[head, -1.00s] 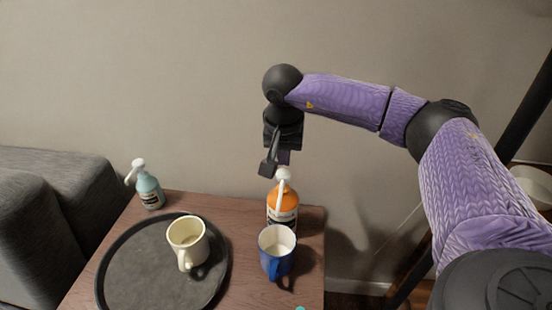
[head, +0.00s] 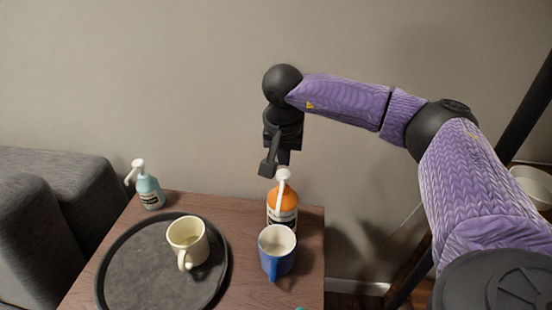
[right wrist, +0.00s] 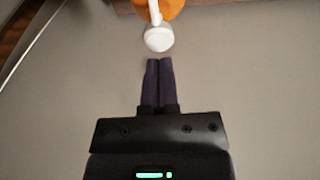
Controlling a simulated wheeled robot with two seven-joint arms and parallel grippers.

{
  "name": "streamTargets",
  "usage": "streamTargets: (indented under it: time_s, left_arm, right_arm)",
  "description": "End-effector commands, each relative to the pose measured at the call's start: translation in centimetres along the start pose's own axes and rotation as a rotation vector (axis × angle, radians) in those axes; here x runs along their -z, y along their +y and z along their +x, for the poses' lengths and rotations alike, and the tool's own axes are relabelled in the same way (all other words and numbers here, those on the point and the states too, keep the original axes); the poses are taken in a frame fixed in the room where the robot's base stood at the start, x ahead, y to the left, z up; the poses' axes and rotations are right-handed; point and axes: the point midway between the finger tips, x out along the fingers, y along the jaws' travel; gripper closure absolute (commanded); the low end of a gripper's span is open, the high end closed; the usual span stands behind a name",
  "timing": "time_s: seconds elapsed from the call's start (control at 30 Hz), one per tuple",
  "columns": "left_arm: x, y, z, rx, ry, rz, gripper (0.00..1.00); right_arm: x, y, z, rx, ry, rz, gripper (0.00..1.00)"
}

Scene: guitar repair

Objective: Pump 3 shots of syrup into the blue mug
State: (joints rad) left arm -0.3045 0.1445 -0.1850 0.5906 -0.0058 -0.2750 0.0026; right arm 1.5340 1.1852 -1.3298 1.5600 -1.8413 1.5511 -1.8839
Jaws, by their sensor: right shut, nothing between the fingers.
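The blue mug (head: 276,262) stands upright on the wooden table, directly in front of the orange syrup bottle (head: 284,197). The bottle has a white pump head (head: 283,174) whose spout points toward the mug; the mug hides the bottle's lower part. My right gripper (head: 268,170) is shut and empty, its fingers pointing down just above and beside the pump head. In the right wrist view the closed fingertips (right wrist: 160,62) lie close to the white pump head (right wrist: 159,38); I cannot tell whether they touch. The left gripper is not in view.
A dark round tray (head: 130,275) holds a cream mug (head: 187,243) on the wooden table (head: 240,208). A light-blue pump bottle (head: 149,191) stands at the back left. A grey sofa (head: 60,215) is at the left, and a plain wall is behind.

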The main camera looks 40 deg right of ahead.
Motion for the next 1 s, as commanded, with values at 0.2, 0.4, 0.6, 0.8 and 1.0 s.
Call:
streamTargets:
  time_s: [0.2,0.4,0.6,0.8,1.0]
  left_arm:
    - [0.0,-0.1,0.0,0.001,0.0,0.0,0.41]
    - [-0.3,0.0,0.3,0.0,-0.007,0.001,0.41]
    - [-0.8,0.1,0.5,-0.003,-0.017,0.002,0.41]
    - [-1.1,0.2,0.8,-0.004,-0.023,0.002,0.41]
    - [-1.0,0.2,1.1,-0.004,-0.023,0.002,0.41]
  right_arm:
    - [0.0,0.0,0.0,0.0,0.0,0.0,1.0]
    - [-0.1,0.0,0.6,-0.001,0.0,0.0,1.0]
    - [-0.2,0.0,1.3,0.0,0.0,0.0,1.0]
    - [-0.4,0.0,2.0,-0.002,-0.001,0.0,1.0]
    - [-0.5,0.0,2.7,-0.001,-0.001,0.0,1.0]
